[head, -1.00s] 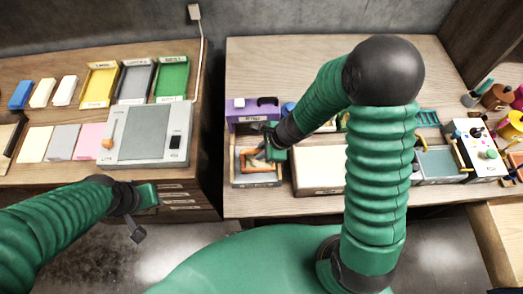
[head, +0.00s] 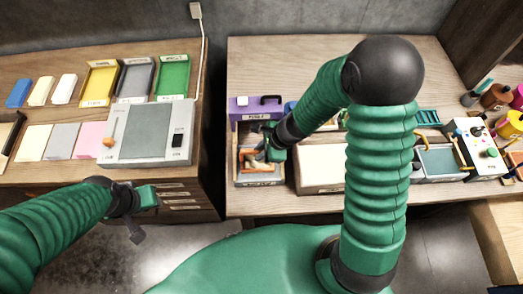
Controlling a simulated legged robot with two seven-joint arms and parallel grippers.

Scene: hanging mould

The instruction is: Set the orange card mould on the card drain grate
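The orange card mould (head: 262,168) shows as an orange frame inside an open wooden-sided tray (head: 259,183) at the left end of the right-hand table. My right gripper (head: 260,157) reaches down into this tray at the mould. Its fingertips overlap the mould and are too small to judge. A teal slatted rack (head: 428,117) lies at the back right of the table, partly behind my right arm. I cannot tell whether it or something under the mould is the card drain grate. My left gripper (head: 137,222) hangs over the gap before the left bench, apart from everything.
A purple box (head: 253,109) stands behind the tray, and a pale flat board (head: 315,179) lies right of it. A grey-blue tray (head: 440,162) and a white control box (head: 476,148) are farther right. The left bench holds coloured trays and a grey device (head: 148,132).

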